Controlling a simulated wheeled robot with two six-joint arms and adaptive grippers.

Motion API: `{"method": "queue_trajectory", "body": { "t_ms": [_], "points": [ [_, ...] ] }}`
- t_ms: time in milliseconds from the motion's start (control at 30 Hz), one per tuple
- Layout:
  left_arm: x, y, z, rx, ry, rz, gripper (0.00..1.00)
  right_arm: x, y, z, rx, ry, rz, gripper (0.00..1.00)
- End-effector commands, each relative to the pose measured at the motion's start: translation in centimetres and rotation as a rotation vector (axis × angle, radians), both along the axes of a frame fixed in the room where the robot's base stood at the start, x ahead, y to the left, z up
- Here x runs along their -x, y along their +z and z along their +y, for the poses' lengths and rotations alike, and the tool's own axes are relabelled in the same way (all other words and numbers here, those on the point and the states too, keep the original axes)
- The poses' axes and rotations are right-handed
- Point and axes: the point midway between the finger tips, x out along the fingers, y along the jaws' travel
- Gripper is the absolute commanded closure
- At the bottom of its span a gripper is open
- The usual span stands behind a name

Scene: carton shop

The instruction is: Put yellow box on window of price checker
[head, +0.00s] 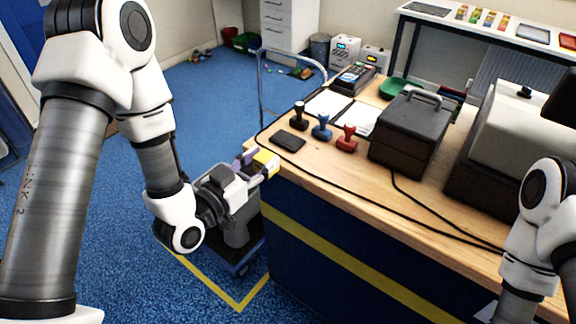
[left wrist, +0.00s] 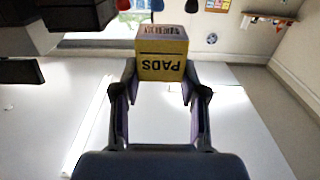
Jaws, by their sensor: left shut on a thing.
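The yellow box (head: 267,160) is held at the near left corner of the wooden counter, in the head view. My left gripper (head: 258,167) is shut on it. In the left wrist view the yellow box (left wrist: 162,62) sits between the fingertips (left wrist: 161,84), with "PADS" printed upside down and a barcode on the end face. I cannot tell for certain which thing is the price checker; two small white devices with lit screens, a left one (head: 343,50) and a right one (head: 373,60), stand at the counter's far end. My right gripper is out of the picture.
On the counter (head: 350,172) are a black pad (head: 288,140), black (head: 299,117), blue (head: 322,127) and red (head: 347,139) stamps, white papers (head: 328,103), a dark lidded box (head: 410,135) and a green dish (head: 399,88). A black cable runs along the front edge.

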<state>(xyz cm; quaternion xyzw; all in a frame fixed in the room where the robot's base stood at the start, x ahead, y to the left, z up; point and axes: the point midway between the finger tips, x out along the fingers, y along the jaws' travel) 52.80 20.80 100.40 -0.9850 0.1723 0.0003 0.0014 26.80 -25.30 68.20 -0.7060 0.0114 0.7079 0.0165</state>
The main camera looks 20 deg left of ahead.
Motion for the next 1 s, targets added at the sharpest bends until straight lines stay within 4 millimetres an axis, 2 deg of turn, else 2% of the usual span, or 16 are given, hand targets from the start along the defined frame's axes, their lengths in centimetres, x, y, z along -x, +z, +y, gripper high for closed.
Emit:
{"method": "queue_trajectory", "body": {
  "t_ms": [33, 200, 300, 400, 633, 967, 1000],
  "points": [
    [-1.3, 0.5, -0.6, -0.009, -0.008, -0.004, 0.87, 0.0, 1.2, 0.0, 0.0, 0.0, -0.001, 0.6],
    [-5.7, 0.3, -2.0, -0.006, -0.006, -0.003, 0.87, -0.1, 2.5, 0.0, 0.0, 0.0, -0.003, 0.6],
    [-7.9, -0.1, -2.6, -0.004, -0.005, -0.001, 0.87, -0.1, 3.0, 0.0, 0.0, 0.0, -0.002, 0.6],
    [-9.2, -0.5, -3.0, -0.002, -0.002, 0.002, 0.87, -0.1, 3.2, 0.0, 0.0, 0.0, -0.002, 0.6],
    [-9.4, -3.8, -3.0, -0.001, -0.002, 0.004, 0.87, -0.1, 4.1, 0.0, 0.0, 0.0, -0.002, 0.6],
    [-9.4, -4.5, -3.0, -0.001, -0.002, 0.001, 0.87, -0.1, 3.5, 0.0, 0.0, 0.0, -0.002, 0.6],
    [-9.4, -4.3, -3.0, -0.001, -0.002, 0.001, 0.43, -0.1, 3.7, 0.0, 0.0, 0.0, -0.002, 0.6]
  ]
}}
